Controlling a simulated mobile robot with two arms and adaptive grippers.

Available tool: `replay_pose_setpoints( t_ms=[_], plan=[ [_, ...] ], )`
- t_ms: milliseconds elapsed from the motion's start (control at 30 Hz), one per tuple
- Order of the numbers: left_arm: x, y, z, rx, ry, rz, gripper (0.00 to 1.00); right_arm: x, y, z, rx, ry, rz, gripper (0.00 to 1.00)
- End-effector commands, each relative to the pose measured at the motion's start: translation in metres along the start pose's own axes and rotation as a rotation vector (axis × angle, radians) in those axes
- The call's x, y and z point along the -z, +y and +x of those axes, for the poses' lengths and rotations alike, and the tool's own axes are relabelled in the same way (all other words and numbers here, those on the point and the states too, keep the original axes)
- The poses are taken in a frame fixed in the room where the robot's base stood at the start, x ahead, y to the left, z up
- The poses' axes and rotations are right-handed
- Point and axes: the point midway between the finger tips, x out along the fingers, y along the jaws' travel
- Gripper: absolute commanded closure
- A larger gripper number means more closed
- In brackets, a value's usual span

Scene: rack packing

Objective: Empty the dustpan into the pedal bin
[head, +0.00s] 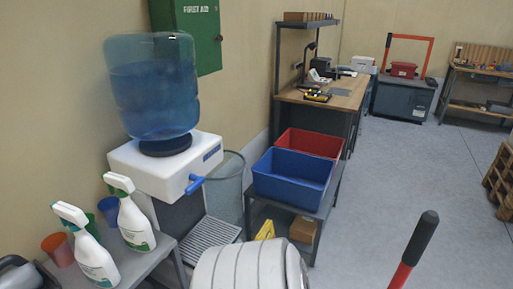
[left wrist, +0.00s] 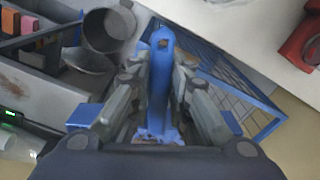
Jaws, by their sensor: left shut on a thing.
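In the left wrist view my left gripper (left wrist: 160,80) is shut on a blue handle (left wrist: 162,45) with a hole near its end. It looks like the dustpan's handle; the pan and anything in it cannot be made out. No pedal bin can be told for sure. In the head view a pale ribbed round body (head: 245,268) is cut off by the bottom edge, and I cannot tell what it is. Neither gripper shows in the head view, and my right gripper is in neither view.
A water cooler (head: 165,165) stands left beside a wire basket (head: 231,195). Spray bottles (head: 133,222) stand on a grey table. A blue crate (head: 290,178) and a red crate (head: 310,143) sit on a low stand. A red post (head: 400,275) rises at front right. Floor is open on the right.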

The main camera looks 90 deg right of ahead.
Motion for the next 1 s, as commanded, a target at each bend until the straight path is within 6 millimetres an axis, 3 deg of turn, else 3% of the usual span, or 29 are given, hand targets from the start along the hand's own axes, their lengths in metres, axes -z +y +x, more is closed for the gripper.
replay_pose_setpoints(
  t_ms=[300, 600, 1000],
  plan=[
    [-0.005, 0.0, -0.005, -0.001, 0.003, 0.002, 1.0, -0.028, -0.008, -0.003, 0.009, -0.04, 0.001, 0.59],
    [-0.04, 0.0, -0.022, 0.0, 0.002, 0.0, 1.0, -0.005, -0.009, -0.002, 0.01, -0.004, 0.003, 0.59],
    [-0.039, 0.0, -0.023, 0.001, 0.004, 0.002, 1.0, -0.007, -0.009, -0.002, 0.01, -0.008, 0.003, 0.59]
  ],
)
